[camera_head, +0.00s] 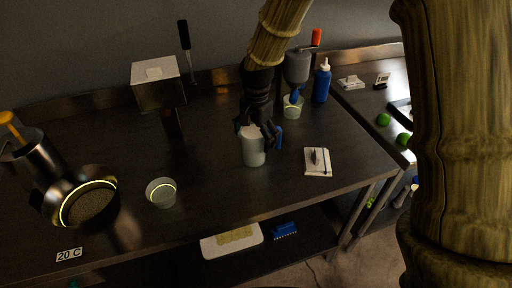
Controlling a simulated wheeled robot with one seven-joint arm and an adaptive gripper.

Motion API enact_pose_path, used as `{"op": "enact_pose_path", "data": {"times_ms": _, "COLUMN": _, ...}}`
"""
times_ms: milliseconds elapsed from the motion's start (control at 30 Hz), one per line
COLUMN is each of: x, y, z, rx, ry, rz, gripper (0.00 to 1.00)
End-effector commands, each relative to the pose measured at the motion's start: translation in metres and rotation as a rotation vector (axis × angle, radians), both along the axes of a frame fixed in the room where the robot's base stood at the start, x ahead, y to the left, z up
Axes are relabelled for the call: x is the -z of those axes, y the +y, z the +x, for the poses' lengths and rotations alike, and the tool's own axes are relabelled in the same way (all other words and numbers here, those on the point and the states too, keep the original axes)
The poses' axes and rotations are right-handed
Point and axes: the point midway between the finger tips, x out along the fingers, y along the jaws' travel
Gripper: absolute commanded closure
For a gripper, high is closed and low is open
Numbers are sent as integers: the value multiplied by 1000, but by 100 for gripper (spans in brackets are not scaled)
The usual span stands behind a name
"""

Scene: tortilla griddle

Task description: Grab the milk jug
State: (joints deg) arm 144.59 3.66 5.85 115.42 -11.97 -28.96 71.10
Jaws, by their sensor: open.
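A pale grey, translucent jug (254,152), which looks like the milk jug, stands upright on the dark worktop. A blue part, perhaps its handle, shows at its right side. My gripper (258,130) is black and points down right over the jug's top. Its fingers are open and overlap the jug's rim in the picture. I cannot tell whether they touch it. The gripper hides the jug's upper part and opening.
A clear cup (161,193) stands to the left, near a round pan-like vessel (87,200). A white pad (318,162) lies right of the jug. Behind stand another cup (292,108), a blue bottle (321,83) and a boxy machine (158,84). The front worktop is mostly clear.

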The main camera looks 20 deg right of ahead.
Motion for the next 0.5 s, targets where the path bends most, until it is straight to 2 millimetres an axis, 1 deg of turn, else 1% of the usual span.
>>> {"op": "enact_pose_path", "data": {"times_ms": 33, "x": 0, "y": 0, "z": 0, "rx": 0, "ry": 0, "rz": 0, "gripper": 8}}
{"op": "enact_pose_path", "data": {"times_ms": 67, "x": 0, "y": 0, "z": 0, "rx": 0, "ry": 0, "rz": 0, "gripper": 14}}
{"op": "enact_pose_path", "data": {"times_ms": 100, "x": 0, "y": 0, "z": 0, "rx": 0, "ry": 0, "rz": 0, "gripper": 21}}
{"op": "enact_pose_path", "data": {"times_ms": 167, "x": 0, "y": 0, "z": 0, "rx": 0, "ry": 0, "rz": 0, "gripper": 32}}
{"op": "enact_pose_path", "data": {"times_ms": 200, "x": 0, "y": 0, "z": 0, "rx": 0, "ry": 0, "rz": 0, "gripper": 39}}
{"op": "enact_pose_path", "data": {"times_ms": 433, "x": 0, "y": 0, "z": 0, "rx": 0, "ry": 0, "rz": 0, "gripper": 81}}
{"op": "enact_pose_path", "data": {"times_ms": 500, "x": -1, "y": 0, "z": 0, "rx": 0, "ry": -1, "rz": 0, "gripper": 81}}
